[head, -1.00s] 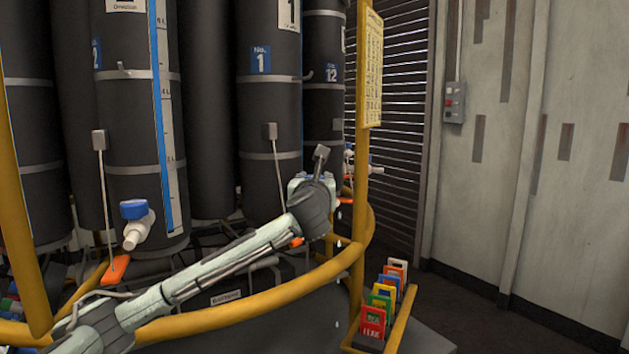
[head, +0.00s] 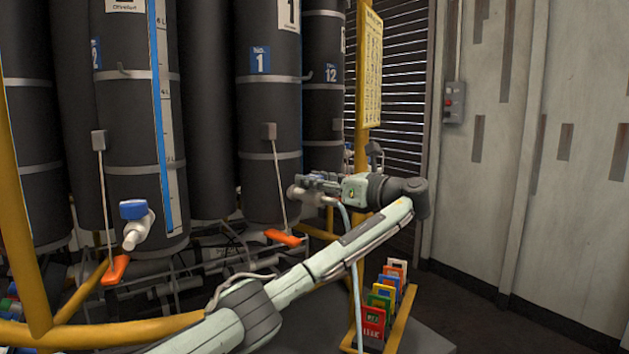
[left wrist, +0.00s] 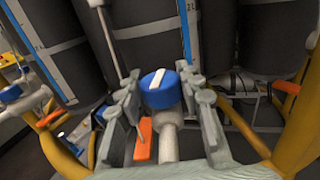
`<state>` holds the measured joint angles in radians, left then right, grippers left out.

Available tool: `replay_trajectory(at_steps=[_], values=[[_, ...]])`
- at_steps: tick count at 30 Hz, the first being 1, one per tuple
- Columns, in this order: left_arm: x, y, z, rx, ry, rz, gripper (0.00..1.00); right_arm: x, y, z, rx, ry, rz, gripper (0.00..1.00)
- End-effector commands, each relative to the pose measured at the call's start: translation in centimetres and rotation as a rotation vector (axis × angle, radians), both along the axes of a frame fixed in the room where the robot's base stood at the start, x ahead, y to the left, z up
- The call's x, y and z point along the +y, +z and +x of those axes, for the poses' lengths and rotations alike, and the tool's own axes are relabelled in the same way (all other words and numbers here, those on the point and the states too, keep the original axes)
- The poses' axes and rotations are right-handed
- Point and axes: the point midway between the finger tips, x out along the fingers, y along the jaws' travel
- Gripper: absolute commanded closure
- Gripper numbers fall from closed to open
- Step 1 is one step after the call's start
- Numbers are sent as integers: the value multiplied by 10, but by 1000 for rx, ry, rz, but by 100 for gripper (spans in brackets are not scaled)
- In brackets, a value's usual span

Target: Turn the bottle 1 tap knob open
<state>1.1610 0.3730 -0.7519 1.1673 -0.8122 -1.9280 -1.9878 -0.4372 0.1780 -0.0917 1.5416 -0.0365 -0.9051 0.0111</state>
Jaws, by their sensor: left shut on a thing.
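Bottle 1 (head: 267,110) is the tall dark cylinder with the blue "No. 1" label. My left gripper (head: 305,188) is at its tap, low on the bottle's right side, and covers the knob in the head view. In the left wrist view the blue tap knob (left wrist: 158,82), with a white bar across it, sits between the two fingers of the left gripper (left wrist: 160,95), which is shut on it. The white tap body (left wrist: 168,138) shows below the knob. A pale bluish strand (head: 355,290), looking like a stream of liquid, runs down from near the gripper. My right gripper is not in view.
Bottle 2's blue-knobbed tap (head: 133,210) is at the left. Orange handles hang on rods, one (head: 283,237) below bottle 1. A yellow rail (head: 110,331) curves in front. A rack of coloured tags (head: 378,310) stands lower right. The floor before the grey wall is open.

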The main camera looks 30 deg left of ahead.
Motion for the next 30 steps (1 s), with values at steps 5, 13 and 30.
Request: replay_trajectory(at_steps=[5, 13, 30], values=[[0, 0, 0, 2, 100, -2, 93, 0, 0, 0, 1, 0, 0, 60], [0, -1, 0, 2, 178, -2, 93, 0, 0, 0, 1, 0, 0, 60], [1, -1, 0, 1, 192, -3, 56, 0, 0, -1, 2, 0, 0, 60]])
